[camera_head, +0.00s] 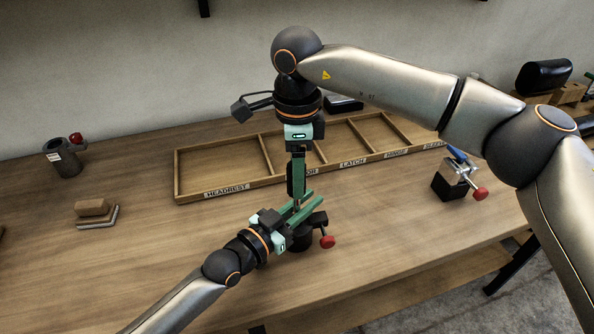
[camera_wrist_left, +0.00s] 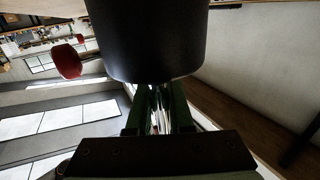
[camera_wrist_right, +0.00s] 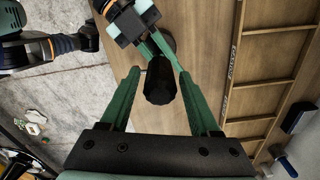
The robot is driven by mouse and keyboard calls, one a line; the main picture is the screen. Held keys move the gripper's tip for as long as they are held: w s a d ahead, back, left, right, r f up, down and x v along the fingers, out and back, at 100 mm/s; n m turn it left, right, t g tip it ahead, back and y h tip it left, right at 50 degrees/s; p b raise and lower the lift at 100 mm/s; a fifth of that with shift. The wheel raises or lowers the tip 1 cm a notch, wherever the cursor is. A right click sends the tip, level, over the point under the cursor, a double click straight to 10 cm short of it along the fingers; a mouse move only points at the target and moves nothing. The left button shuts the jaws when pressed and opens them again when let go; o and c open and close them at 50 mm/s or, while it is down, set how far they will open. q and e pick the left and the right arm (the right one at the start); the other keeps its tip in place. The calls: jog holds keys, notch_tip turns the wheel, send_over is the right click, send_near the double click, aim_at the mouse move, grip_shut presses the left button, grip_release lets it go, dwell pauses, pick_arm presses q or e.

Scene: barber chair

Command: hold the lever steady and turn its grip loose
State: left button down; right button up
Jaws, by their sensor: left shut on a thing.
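The lever stands upright in a black holder (camera_head: 301,236) with a red knob (camera_head: 327,242). My left gripper (camera_head: 297,208) is shut on the lever's shiny metal rod (camera_wrist_left: 160,105), close to the holder (camera_wrist_left: 150,45), which fills the upper middle of the left wrist view. The lever's black grip (camera_wrist_right: 160,82) shows in the right wrist view between the fingers of my right gripper (camera_wrist_right: 161,76). These fingers are open, with a visible gap on each side of the grip. In the head view the right gripper points straight down above the left one and partly hides the grip.
A wooden tray with labelled compartments (camera_head: 222,192) lies behind the grippers. Another black holder with a red knob (camera_head: 450,183) and a blue-handled part stands at right. A grey cylinder with a red knob (camera_head: 64,163) and small stacked blocks (camera_head: 95,209) sit at left.

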jog(key=shift+o, duration=0.5)
notch_tip(320, 180, up, 12)
dwell(0.3)
pick_arm(q)
jog(key=c, duration=0.7)
grip_release()
jog(key=shift+c, duration=0.2)
